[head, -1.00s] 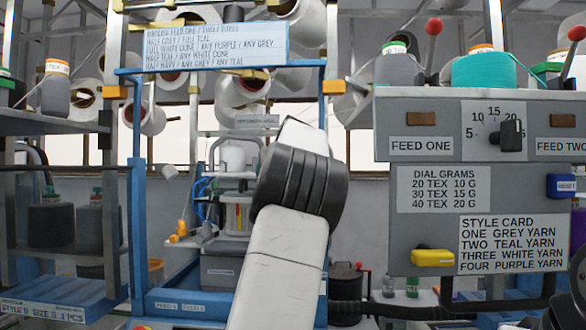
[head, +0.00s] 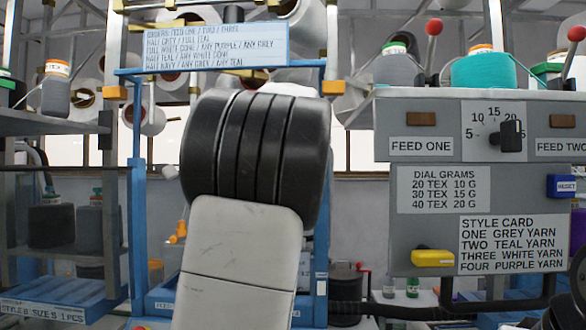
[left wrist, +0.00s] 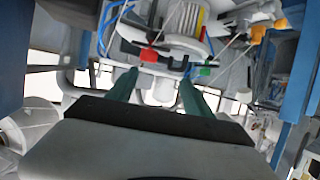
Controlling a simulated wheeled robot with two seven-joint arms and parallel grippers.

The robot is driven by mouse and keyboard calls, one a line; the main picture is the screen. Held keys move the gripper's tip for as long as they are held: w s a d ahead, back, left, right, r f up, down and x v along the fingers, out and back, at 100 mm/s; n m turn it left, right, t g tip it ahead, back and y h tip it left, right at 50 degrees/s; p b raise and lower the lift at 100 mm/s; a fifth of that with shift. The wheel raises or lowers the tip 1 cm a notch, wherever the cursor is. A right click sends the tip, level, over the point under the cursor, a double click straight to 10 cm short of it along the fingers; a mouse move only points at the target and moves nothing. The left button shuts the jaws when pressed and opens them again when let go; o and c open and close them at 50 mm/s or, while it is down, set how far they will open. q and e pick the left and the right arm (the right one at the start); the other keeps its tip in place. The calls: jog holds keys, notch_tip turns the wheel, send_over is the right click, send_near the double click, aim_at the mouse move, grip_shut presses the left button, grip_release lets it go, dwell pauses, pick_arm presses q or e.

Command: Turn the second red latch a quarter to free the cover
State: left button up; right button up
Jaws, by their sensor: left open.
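In the left wrist view my left gripper (left wrist: 159,77) is open, its two green fingers apart with nothing seen between the tips. A small red block (left wrist: 149,56), perhaps a red latch, shows just beyond the left fingertip, on a white frame. I cannot tell whether they touch. I cannot make out a second red latch or the cover's edges. In the head view my own arm, with its thick black joint, fills the middle and hides the gripper and the machine behind it. My right gripper is in neither view.
A blue frame (head: 138,220) stands around the work area. A grey panel (head: 385,230) with a dial, labels and a yellow block (head: 432,258) is at the right. Orange parts (left wrist: 258,32) stand right of the fingers in the left wrist view. A blue post (left wrist: 300,75) borders the right.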

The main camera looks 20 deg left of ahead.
pick_arm(q)
jog(key=shift+s+d+r, duration=0.1)
jog(key=shift+s+d, duration=0.2)
jog(key=shift+s, duration=0.3)
jog(key=shift+s+d, duration=0.25)
jog(key=shift+s, duration=0.3)
